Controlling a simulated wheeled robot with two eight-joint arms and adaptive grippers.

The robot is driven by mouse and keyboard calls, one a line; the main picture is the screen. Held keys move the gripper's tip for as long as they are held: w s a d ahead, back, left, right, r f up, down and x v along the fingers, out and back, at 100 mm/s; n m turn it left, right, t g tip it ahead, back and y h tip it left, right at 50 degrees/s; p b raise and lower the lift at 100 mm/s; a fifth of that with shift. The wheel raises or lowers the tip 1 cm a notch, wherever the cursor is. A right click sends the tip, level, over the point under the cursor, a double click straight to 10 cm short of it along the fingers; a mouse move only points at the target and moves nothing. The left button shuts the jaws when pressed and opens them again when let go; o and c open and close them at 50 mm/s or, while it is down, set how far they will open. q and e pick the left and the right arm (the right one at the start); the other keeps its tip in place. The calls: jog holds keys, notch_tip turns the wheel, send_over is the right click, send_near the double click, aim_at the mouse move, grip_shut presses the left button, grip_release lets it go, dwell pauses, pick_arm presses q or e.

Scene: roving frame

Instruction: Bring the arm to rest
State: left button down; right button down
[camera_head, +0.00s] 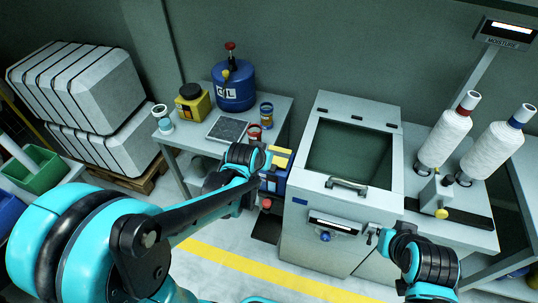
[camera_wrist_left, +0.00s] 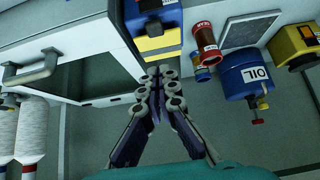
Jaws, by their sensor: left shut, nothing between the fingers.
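My left arm comes in from the left in the head view and reaches to the gap between the side table and the grey machine. My left gripper (camera_head: 267,162) is there, small and partly hidden by its own wrist. In the left wrist view its fingers (camera_wrist_left: 157,78) are together, with nothing between them. Just beyond the fingertips is a blue and yellow unit (camera_wrist_left: 157,30), which also shows in the head view (camera_head: 278,177); I cannot tell whether they touch. My right gripper (camera_head: 373,234) is low in front of the machine, too small to tell open or shut.
The grey machine (camera_head: 300,215) with a windowed lid stands right of the left gripper. Thread cones (camera_head: 443,138) stand right. Floor with a yellow line (camera_head: 240,266) is open in front.

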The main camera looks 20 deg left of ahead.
pick_arm(q)
jog(key=p+v, duration=0.1)
jog(key=v, duration=0.3)
jog(key=shift+s, duration=0.15)
jog(key=s+g+b, duration=0.1)
jog(key=s+b, duration=0.3)
jog(key=s, duration=1.1)
jog(key=shift+s, duration=0.4)
